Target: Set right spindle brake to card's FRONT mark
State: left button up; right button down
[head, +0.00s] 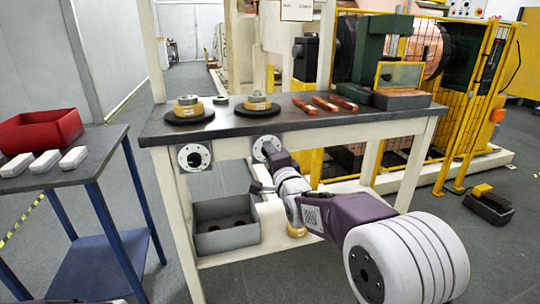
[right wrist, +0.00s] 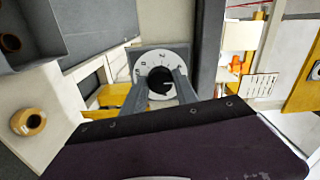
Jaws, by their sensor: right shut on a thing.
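The right spindle brake is a round white dial (head: 258,146) with a dark centre on the bench's front rail, partly hidden by my right arm. In the right wrist view the dial (right wrist: 144,60) has dark marks around its ring, too small to read. My right gripper (right wrist: 160,82) is shut on the dark knob (right wrist: 159,78) at its centre. A similar left dial (head: 194,157) sits on the same rail, clear of my arm. A white card (head: 297,10) with unreadable print hangs above the bench. My left gripper is out of view.
The bench (head: 230,126) carries two spindles on dark discs, copper pieces (head: 325,104) and a green press (head: 385,60). A grey bin (head: 227,240) stands on the lower shelf. A blue-legged table (head: 100,150) with a red box (head: 40,130) is left.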

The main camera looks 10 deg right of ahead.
jog(key=shift+f, duration=0.1)
jog(key=c, duration=0.9)
grip_release()
jog(key=shift+c, duration=0.2)
jog(key=s+p, duration=0.2)
jog(key=s, duration=0.7)
jog(key=shift+d+p, duration=0.2)
jog(key=shift+p, duration=0.2)
